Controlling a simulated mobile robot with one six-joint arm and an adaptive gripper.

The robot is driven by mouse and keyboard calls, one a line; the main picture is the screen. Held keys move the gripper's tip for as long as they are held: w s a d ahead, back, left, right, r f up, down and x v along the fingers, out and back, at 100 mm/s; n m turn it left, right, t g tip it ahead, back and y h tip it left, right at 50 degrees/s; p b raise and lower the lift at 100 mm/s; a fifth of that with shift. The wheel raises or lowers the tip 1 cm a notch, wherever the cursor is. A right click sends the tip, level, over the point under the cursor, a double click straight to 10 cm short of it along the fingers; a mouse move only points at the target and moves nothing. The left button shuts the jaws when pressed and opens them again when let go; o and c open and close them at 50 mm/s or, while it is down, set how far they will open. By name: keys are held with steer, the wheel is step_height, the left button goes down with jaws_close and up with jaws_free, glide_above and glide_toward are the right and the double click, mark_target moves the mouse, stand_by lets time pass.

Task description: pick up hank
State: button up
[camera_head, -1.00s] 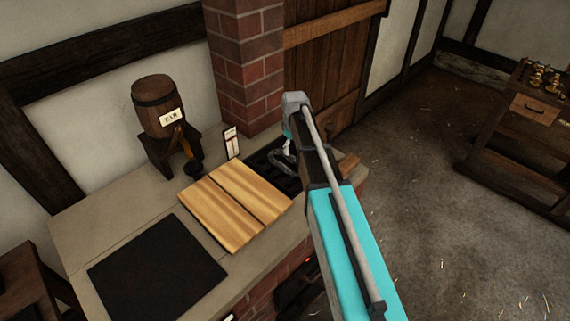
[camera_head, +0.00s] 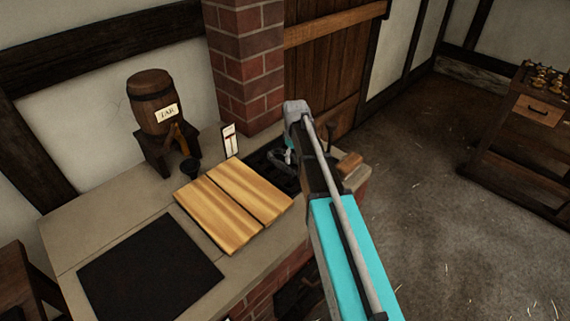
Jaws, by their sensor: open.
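I cannot make out a hank in this view. My arm reaches from the lower right toward the back of the counter. My gripper (camera_head: 288,157) shows only in part below the arm's end, over the dark grated opening. It is open, and I see nothing held in it. The arm hides part of the opening and whatever lies behind it.
A two-part wooden board (camera_head: 232,207) and a black mat (camera_head: 150,273) lie on the counter (camera_head: 92,232). A tar barrel (camera_head: 153,104) stands behind them, near a small card (camera_head: 229,140). A brick column (camera_head: 247,72) rises at the back. A drawer table (camera_head: 520,145) stands right.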

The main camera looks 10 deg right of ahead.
stand_by(0.4)
jaws_close()
steer(key=shift+r, duration=0.2)
stand_by(0.3)
step_height(320, 180, up, 2)
steer(key=shift+r+p, duration=0.1)
steer(key=shift+p, duration=1.15)
steer(key=s+r+p, duration=0.1)
steer(key=r+p, duration=0.1)
steer(key=s+d+r+p, duration=0.1)
steer(key=s+r+p, duration=0.2)
steer(key=r+p, duration=0.1)
steer(key=p, duration=0.1)
steer(key=shift+s+d+r, duration=0.3)
steer(key=shift+d+r, duration=0.05)
steer(key=shift+d, duration=0.05)
steer(key=s+d+r+p, duration=0.3)
steer(key=s, duration=0.5)
steer(key=shift+s+d+r, duration=0.2)
steer(key=shift+d+r, duration=0.05)
steer(key=shift+r, duration=0.1)
